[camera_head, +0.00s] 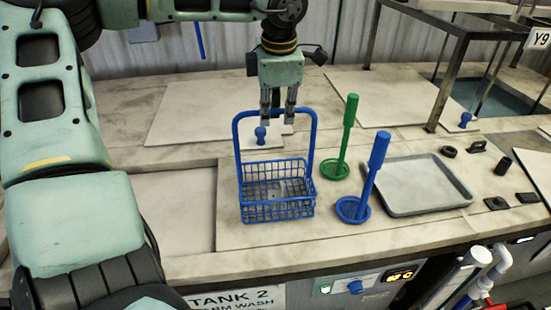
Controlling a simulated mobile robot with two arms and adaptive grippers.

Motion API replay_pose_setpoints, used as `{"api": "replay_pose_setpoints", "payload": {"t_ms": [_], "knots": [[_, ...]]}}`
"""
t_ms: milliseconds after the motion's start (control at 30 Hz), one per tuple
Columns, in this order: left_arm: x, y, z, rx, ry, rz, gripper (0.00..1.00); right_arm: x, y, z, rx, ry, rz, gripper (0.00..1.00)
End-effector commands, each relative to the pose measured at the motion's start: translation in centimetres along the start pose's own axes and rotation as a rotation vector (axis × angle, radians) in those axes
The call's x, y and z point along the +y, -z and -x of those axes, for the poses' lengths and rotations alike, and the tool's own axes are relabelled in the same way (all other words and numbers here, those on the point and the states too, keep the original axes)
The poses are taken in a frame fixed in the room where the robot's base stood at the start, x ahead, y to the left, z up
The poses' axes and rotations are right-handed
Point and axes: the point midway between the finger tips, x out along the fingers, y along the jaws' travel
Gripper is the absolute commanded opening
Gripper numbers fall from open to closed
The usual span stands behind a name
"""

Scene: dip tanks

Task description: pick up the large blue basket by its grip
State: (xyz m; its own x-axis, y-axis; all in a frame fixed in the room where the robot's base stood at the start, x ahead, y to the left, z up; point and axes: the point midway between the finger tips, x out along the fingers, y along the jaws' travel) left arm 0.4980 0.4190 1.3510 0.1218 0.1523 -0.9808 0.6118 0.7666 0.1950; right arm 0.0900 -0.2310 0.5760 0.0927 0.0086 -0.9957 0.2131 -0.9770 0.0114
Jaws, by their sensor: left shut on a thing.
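The large blue basket (279,204) is a wire-mesh box with a tall hoop handle, upright at the middle of the counter. My left gripper (279,112) comes down from above, with its two fingers at the middle of the handle's top bar, shut on it. The fingers hide part of the bar. The basket's base is at or very near the counter; I cannot tell whether there is a gap. My right gripper is not in view.
Right of the basket stand a small green dipper (347,130) and a small blue dipper (374,165), both with upright handles. A grey tray (455,199) lies beyond them, with several small black parts at far right. A metal frame (447,85) rises behind.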

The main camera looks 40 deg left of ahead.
Motion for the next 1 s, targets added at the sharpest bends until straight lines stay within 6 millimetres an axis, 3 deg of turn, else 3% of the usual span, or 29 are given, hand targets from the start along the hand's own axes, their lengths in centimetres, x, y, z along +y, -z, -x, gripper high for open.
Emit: {"api": "replay_pose_setpoints", "payload": {"t_ms": [767,1000], "knots": [[0.2,-0.1,0.4,-0.003,-0.005,0.001,0.0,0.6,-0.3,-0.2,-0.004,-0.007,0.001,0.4],[0.9,-0.1,3.7,-0.005,-0.009,0.003,0.0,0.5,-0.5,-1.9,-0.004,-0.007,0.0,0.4]]}}
